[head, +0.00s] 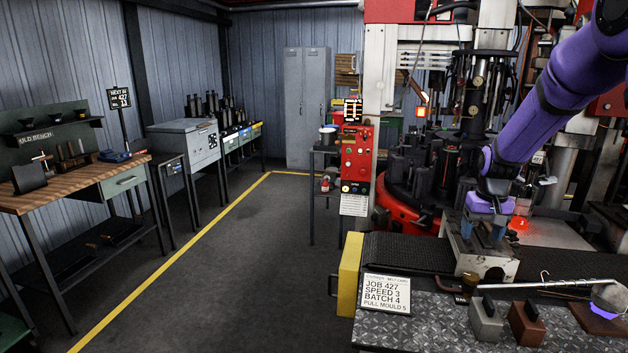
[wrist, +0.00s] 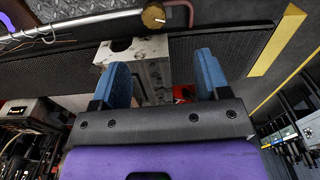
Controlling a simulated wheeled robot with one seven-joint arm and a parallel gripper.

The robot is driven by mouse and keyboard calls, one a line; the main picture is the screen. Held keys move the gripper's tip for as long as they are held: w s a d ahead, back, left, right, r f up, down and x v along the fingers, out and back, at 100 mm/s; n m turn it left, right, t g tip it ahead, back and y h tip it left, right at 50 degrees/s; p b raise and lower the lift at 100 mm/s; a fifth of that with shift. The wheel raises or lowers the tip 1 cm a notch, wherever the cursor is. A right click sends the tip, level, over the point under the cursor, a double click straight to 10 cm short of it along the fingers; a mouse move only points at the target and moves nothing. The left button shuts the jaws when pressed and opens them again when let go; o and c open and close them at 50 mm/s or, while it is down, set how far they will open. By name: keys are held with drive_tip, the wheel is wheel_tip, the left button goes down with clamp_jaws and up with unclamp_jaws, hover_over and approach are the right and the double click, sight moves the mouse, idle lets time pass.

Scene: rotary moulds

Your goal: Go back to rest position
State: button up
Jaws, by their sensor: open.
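My purple arm comes in from the upper right of the head view. My gripper (head: 484,236) points down over a worn grey metal block (head: 482,264) at the belt's edge. Its two blue fingers also show in the wrist view (wrist: 164,72), spread apart with nothing clamped between them. In that view the block (wrist: 128,50) shows beyond and between the fingers. I cannot tell whether the fingertips touch it.
A black belt (head: 405,250) runs beside the block. In front is a tread-plate bench with a job card (head: 386,293), a grey block (head: 486,322), a brown block (head: 526,325) and a long rod (head: 560,284). A red control panel (head: 356,160) stands left; the floor (head: 240,270) is clear.

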drive_tip(key=s+a+r+n+t, duration=0.1)
drive_tip(key=s+a+r, duration=0.4)
drive_tip(key=s+r, duration=0.3)
drive_tip(key=s+a+r+t, duration=0.2)
drive_tip(key=s+a+r, duration=0.2)
drive_tip(key=s+r, duration=0.35)
drive_tip(key=s+a+r+t, duration=0.1)
drive_tip(key=s+a, duration=0.1)
drive_tip(key=s, duration=0.6)
drive_tip(key=s+a+r+n, duration=0.1)
drive_tip(key=s+a+r, duration=0.1)
drive_tip(key=s, duration=0.7)
drive_tip(key=shift+s+a+n+t, duration=0.3)
drive_tip(key=shift+a+t, duration=0.1)
drive_tip(key=shift+a, duration=0.1)
drive_tip(key=shift+w, duration=0.1)
idle(0.6)
